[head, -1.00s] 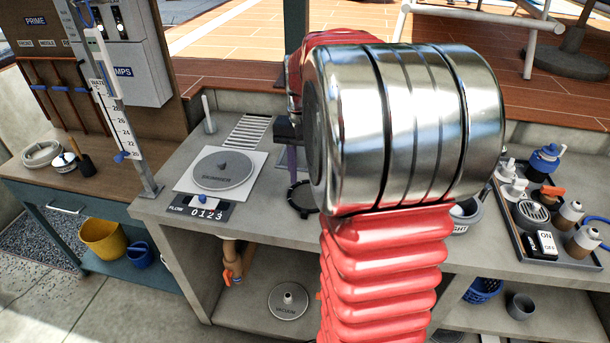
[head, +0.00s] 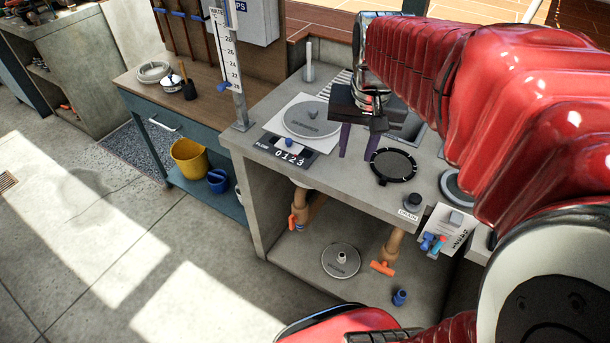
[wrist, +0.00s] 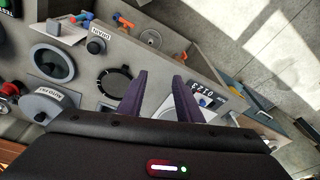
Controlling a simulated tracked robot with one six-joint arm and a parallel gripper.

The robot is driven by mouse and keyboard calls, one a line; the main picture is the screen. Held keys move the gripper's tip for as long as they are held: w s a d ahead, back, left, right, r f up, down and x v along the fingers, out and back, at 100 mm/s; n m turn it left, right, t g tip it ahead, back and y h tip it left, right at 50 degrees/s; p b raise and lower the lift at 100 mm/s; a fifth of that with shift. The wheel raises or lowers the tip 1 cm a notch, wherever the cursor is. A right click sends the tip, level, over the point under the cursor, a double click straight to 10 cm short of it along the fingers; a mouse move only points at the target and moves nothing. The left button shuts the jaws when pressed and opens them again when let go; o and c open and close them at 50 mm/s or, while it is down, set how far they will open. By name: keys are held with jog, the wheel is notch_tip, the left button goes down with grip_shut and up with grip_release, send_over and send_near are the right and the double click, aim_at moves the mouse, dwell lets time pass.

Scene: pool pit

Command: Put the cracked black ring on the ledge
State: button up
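A black ring (head: 393,165) with small lugs lies flat on the grey counter (head: 262,95). It also shows in the wrist view (wrist: 115,82); a crack is too small to make out. My gripper (head: 358,150) is over the counter to the left of the ring in the head view, its two purple fingers apart and nothing between them. The fingers also show in the wrist view (wrist: 162,78), with the ring beside one finger, not between them. A raised concrete edge (head: 325,58) runs behind the counter; I cannot tell if this is the ledge.
A round skimmer lid (head: 312,118) and a flow counter (head: 287,150) lie left of my gripper. A drain knob (head: 413,201) and a leaflet (head: 449,228) are near the front edge. A shelf below holds a vacuum plate (head: 341,260). The floor at left is clear.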

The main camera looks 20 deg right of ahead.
jog(key=s+a+n+t, duration=0.3)
jog(key=s+a+n, duration=0.3)
jog(key=s+a, duration=0.3)
jog(key=a, duration=0.4)
jog(key=shift+t+y, duration=0.3)
jog(key=shift+y, duration=0.1)
jog(key=shift+s+f, duration=0.1)
